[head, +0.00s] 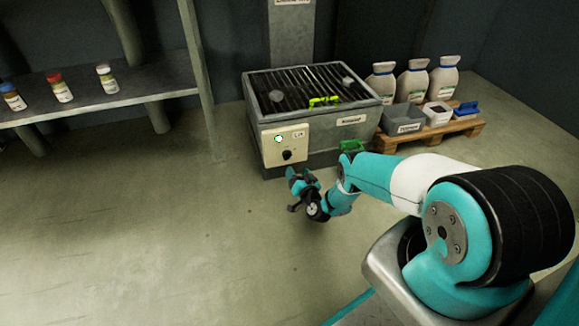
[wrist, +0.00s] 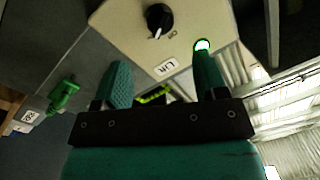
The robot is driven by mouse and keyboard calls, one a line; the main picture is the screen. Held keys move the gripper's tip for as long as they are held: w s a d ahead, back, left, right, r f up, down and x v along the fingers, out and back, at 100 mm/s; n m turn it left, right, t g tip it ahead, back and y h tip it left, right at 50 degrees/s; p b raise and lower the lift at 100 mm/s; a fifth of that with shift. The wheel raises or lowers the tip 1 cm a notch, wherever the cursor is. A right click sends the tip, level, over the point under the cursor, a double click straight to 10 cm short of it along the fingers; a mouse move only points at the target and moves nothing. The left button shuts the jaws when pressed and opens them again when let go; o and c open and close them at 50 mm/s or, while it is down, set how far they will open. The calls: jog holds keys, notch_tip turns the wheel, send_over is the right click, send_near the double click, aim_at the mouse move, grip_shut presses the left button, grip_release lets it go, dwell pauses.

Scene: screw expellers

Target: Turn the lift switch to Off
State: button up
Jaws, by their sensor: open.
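The lift switch is a black round knob (head: 287,155) on a cream panel (head: 270,149) at the front left of a grey metal bin. The knob (wrist: 159,20) shows at the top of the wrist view, with a white pointer mark towards the LIFT label (wrist: 167,67). Small lettering beside the knob is too blurred to read surely. A lit pale lamp (head: 278,138) sits above the knob; in the wrist view the lamp (wrist: 203,44) lies at the right fingertip. My gripper (head: 296,178) is open and empty, in front of the panel, apart from the knob; its green fingers (wrist: 161,62) show.
A pallet (head: 432,131) with white bottles and trays stands right. A shelf (head: 100,97) with jars is left. Open floor lies left.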

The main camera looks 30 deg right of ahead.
aim_at(289, 158)
jog(key=shift+w+d+b, duration=0.3)
jog(key=shift+w+b, duration=0.95)
jog(key=shift+w, duration=0.2)
jog(key=shift+w+d+b, duration=0.3)
jog(key=shift+w+b, duration=1)
jog(key=shift+w, duration=0.2)
jog(key=shift+w+d+b, duration=0.3)
jog(key=shift+w+b, duration=0.95)
jog(key=shift+w, duration=0.2)
jog(key=c, duration=0.9)
